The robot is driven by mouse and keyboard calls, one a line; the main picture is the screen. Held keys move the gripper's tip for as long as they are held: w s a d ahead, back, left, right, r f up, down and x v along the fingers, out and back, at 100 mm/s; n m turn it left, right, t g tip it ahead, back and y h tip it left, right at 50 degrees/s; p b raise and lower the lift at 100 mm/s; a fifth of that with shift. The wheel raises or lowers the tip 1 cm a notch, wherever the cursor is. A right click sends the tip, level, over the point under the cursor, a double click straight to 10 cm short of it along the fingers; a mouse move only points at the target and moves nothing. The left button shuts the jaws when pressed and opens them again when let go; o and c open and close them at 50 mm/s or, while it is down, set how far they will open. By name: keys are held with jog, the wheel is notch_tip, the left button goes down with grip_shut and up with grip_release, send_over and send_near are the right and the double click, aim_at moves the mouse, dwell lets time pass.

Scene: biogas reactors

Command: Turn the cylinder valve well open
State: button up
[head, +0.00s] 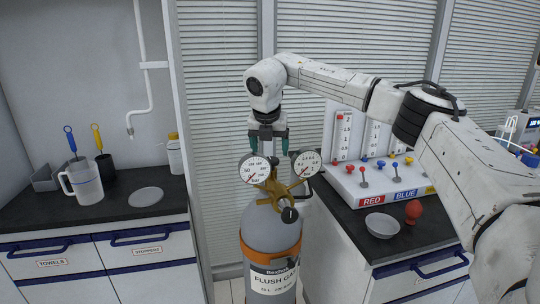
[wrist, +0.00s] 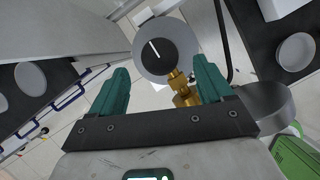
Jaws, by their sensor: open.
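A grey gas cylinder (head: 268,234) with an orange band and a FLUSH label stands upright between the benches. A brass regulator (head: 272,186) with two white-faced gauges (head: 254,169) sits on its top; a black knob (head: 289,215) shows below the brass. My gripper (head: 269,148) points down above the regulator, with its teal fingers apart and nothing between them. In the wrist view, a dark round face with a white line (wrist: 155,52) shows beyond and between the fingers, with a grey ring around it. Brass fittings (wrist: 182,90) lie beside the right finger; whether they touch is unclear.
The left bench holds a jug (head: 84,182), a dish (head: 146,197) and a bottle (head: 175,155). The right bench has a white lever panel (head: 376,186), a dish (head: 382,225) and a red bulb (head: 413,210). Window blinds stand close behind the cylinder.

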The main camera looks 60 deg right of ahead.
aim_at(271, 159)
jog(key=shift+x, duration=1.9)
jog(key=shift+c, duration=0.2)
jog(key=c, duration=1)
